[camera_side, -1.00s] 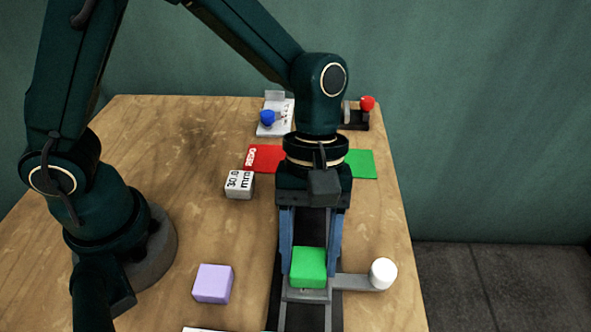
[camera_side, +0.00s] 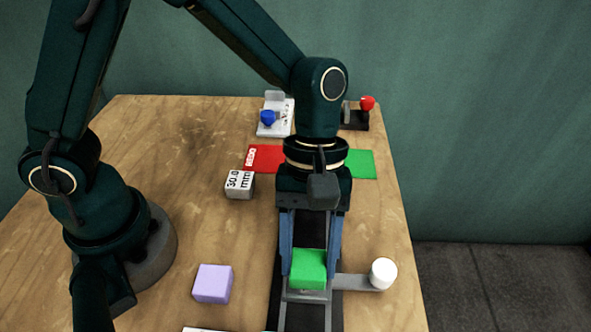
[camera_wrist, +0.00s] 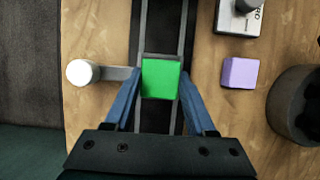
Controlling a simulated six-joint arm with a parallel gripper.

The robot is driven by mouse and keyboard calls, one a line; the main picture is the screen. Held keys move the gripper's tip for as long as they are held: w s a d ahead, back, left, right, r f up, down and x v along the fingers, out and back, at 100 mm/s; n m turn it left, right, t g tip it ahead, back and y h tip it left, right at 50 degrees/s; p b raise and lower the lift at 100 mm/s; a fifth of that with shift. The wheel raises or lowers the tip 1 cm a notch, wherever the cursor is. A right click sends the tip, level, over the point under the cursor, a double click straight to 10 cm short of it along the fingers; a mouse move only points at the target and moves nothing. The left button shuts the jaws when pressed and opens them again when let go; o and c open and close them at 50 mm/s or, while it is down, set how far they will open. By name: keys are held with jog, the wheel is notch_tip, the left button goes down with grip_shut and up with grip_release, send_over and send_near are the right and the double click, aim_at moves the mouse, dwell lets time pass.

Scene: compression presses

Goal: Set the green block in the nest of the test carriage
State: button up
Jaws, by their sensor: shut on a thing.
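The green block (camera_side: 308,270) is between the two blue fingers of my gripper (camera_side: 310,268), which is shut on it. The block sits over the grey test carriage (camera_side: 306,296) on the dark rail track. The carriage's side arm (camera_side: 350,281) ends in a white knob (camera_side: 383,273). In the wrist view the green block (camera_wrist: 160,79) is centred between the rails, with a finger on each side. The block and fingers hide the nest, so I cannot tell whether the block is resting on its floor or just above it.
A lilac block (camera_side: 212,284) and a block marked 30.0 mm (camera_side: 239,185) stand left of the track. A red pad (camera_side: 265,158) and a green pad (camera_side: 360,164) lie behind. Devices with a blue knob (camera_side: 267,117) and a red knob (camera_side: 367,103) stand farther back.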

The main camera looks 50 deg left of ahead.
jog(key=shift+f, duration=0.5)
jog(key=o, duration=1.4)
jog(key=w+a+r+t, duration=0.1)
jog(key=a+r+t, duration=0.1)
jog(key=a+r, duration=0.3)
jog(key=w+a+r+t, duration=0.2)
jog(key=a+r, duration=0.1)
jog(key=r, duration=0.5)
jog(key=s+a+m+t+y, duration=0.1)
jog(key=s+a+m, duration=0.1)
jog(key=a+m, duration=0.1)
jog(key=s+a+m+t+y, duration=0.1)
jog(key=a+m+t, duration=0.1)
jog(key=a+m, duration=0.1)
jog(key=s+a+m+t+y, duration=0.1)
jog(key=s+a+m, duration=0.1)
jog(key=a+m, duration=0.1)
jog(key=shift+s+a+f+t, duration=0.1)
jog(key=shift+s+f+t, duration=0.2)
jog(key=shift+t, duration=0.1)
